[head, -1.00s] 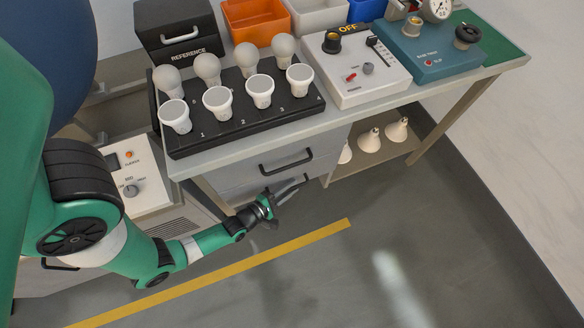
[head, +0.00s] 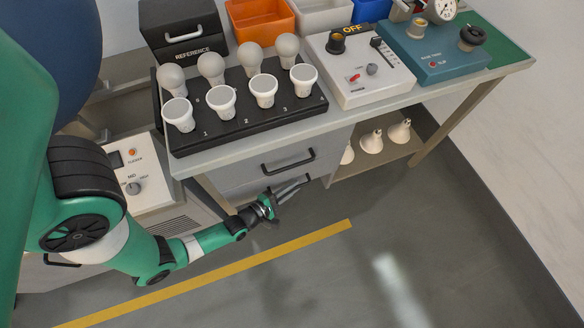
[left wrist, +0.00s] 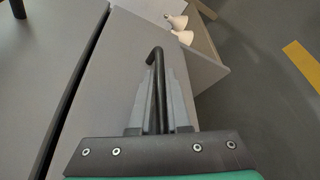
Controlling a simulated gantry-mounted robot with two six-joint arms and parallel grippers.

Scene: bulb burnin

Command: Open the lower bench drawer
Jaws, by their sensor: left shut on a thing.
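The grey bench has an upper drawer (head: 265,174) with a black bar handle (head: 288,161). The lower drawer is below it, mostly hidden from above in the head view; its grey front (left wrist: 112,75) fills much of the left wrist view. My left gripper (head: 292,188) is at the lower drawer front, below the upper handle. In the left wrist view its fingers (left wrist: 156,100) are shut on the lower drawer's black bar handle (left wrist: 155,62), which runs between them. I cannot tell whether this drawer stands slightly out. My right gripper is not in view.
On the bench top stand a black rack (head: 240,120) with several bulbs, a white control box (head: 365,90) and a teal tester (head: 440,55). An open shelf (head: 400,150) with white bulbs is right of the drawers. The floor in front (head: 400,230) is clear.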

